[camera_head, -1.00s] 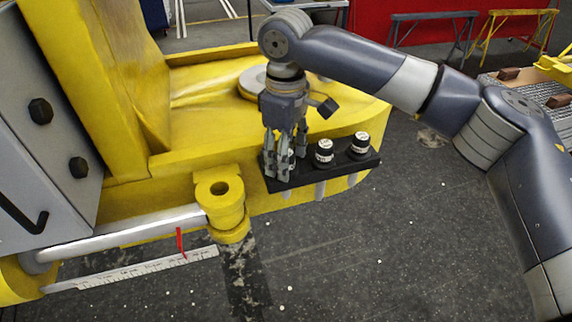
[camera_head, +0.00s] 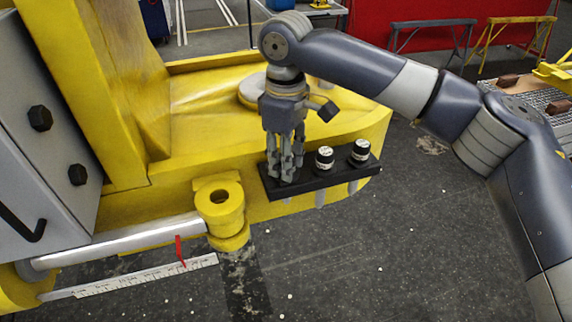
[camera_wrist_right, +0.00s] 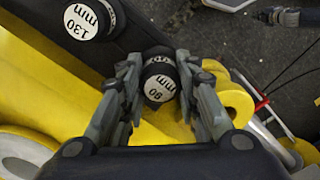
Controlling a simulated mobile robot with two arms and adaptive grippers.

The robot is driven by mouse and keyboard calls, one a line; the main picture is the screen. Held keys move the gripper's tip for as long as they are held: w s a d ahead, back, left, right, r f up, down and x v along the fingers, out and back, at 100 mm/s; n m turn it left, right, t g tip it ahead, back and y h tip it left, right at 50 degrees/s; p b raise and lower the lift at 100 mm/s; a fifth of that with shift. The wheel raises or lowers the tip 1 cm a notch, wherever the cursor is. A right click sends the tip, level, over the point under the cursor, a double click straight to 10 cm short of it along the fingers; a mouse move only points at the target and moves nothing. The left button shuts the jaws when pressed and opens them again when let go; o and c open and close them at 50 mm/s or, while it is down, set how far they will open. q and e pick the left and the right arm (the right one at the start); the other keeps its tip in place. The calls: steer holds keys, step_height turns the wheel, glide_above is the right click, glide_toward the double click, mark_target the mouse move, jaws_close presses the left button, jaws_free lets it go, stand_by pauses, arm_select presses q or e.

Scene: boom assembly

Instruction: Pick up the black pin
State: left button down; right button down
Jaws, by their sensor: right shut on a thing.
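A black tray (camera_head: 329,181) fixed along the yellow machine's edge holds black-headed pins with white labels. In the right wrist view, my right gripper (camera_wrist_right: 160,82) is shut on a black pin (camera_wrist_right: 160,68) whose white label reads "90 mm". In the head view my right gripper (camera_head: 284,172) reaches down at the tray's left end and hides most of that pin. Two other pins, the middle one (camera_head: 324,159) and the right one (camera_head: 361,152), stand upright in the tray. A pin labelled "130 mm" (camera_wrist_right: 88,20) shows in the wrist view. My left gripper is not in view.
A yellow lug with a round hole (camera_head: 220,203) sits left of the tray, at the end of a silver rod (camera_head: 120,241). A ruler-like strip (camera_head: 140,276) and a red piece (camera_head: 180,250) are below the rod. The dark floor in front of the tray is mostly clear.

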step_height(320, 180, up, 9)
steer(key=shift+r+b, duration=0.1)
steer(key=shift+b, duration=1.15)
step_height(320, 180, up, 8)
steer(key=p, duration=0.1)
